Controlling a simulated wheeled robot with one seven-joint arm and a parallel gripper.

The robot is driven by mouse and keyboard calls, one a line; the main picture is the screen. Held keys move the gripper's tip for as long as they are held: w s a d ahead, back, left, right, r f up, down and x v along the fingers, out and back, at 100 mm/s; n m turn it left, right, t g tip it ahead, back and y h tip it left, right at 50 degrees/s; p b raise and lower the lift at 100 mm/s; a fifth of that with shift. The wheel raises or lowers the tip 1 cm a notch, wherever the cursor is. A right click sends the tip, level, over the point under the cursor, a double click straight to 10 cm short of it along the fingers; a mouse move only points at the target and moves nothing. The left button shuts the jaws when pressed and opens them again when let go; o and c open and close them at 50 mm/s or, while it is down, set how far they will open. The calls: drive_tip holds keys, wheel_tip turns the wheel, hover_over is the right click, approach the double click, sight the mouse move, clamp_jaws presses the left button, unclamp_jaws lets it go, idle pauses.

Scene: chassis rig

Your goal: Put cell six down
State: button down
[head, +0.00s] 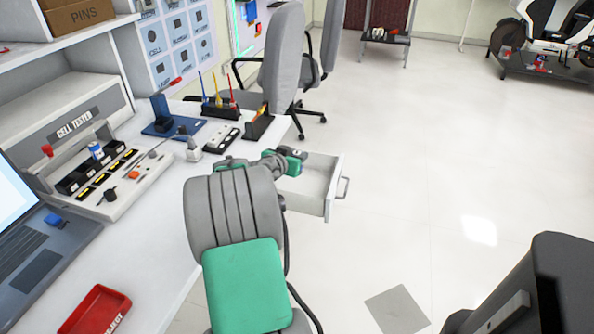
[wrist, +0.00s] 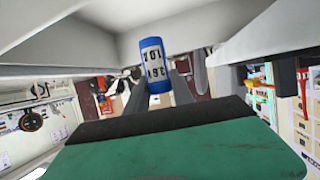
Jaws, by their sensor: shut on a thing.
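A blue cell (wrist: 154,66) with a white label and black printing is held between the fingertips of my gripper (wrist: 160,86) in the wrist view. My gripper is shut on it. The label is small and I cannot read a cell number on it. In the head view my gripper (head: 288,158) is at the open white drawer (head: 318,196) beside the desk, over its desk-side end. The held cell cannot be made out there. Pale drawer walls surround the cell's upper end in the wrist view, and whether it touches them I cannot tell.
The cell tester (head: 80,131) stands on the white desk with another blue cell (head: 96,150) in it. A red reject tray (head: 95,312) lies at the near desk edge. A grey chair (head: 284,60) stands beyond the drawer.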

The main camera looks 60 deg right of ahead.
drive_tip(key=d+f, duration=0.2)
drive_tip(key=f, duration=0.1)
drive_tip(key=shift+w+d+f, duration=0.35)
drive_tip(key=shift+d, duration=0.05)
wheel_tip(320, 180, down, 3)
drive_tip(key=shift+d+r+b, duration=0.1)
drive_tip(key=shift+b, duration=0.45)
drive_tip(key=shift+f, duration=0.3)
drive_tip(key=c, duration=1.1)
unclamp_jaws()
drive_tip(key=shift+r, duration=0.2)
drive_tip(key=shift+w+a+r, duration=0.15)
drive_tip(key=shift+a, duration=0.25)
drive_tip(key=p+v, duration=0.1)
drive_tip(key=v, duration=1)
drive_tip(key=shift+p, duration=0.4)
drive_tip(key=shift+a, duration=0.15)
